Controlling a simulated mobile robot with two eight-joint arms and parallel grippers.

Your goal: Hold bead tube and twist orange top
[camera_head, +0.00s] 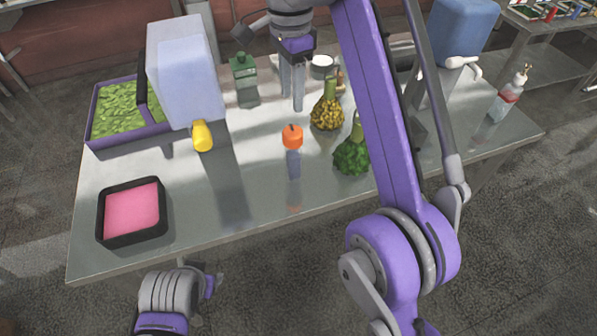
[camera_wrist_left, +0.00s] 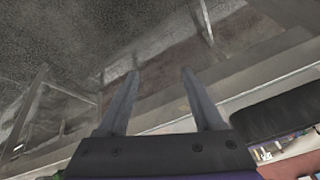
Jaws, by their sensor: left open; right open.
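The bead tube (camera_head: 293,165) stands upright near the middle of the metal table in the head view. It is bluish and see-through, with an orange top (camera_head: 292,137) on it. My right gripper (camera_head: 292,100) points down over the table behind the tube, open and apart from it. Its two grey fingers have nothing between them. My left gripper (camera_wrist_left: 160,72) is open and empty in the left wrist view. In the head view my left arm is below the table's front edge, away from the tube, and its fingers are hardly visible there.
Two gourd-like bottles, yellow-black (camera_head: 327,114) and green (camera_head: 351,157), stand right of the tube. A white dispenser (camera_head: 186,75) with a yellow spout stands left, by a tray of green pieces (camera_head: 88,138). A dark-rimmed pink tray (camera_head: 163,228) sits front left. The table's front middle is clear.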

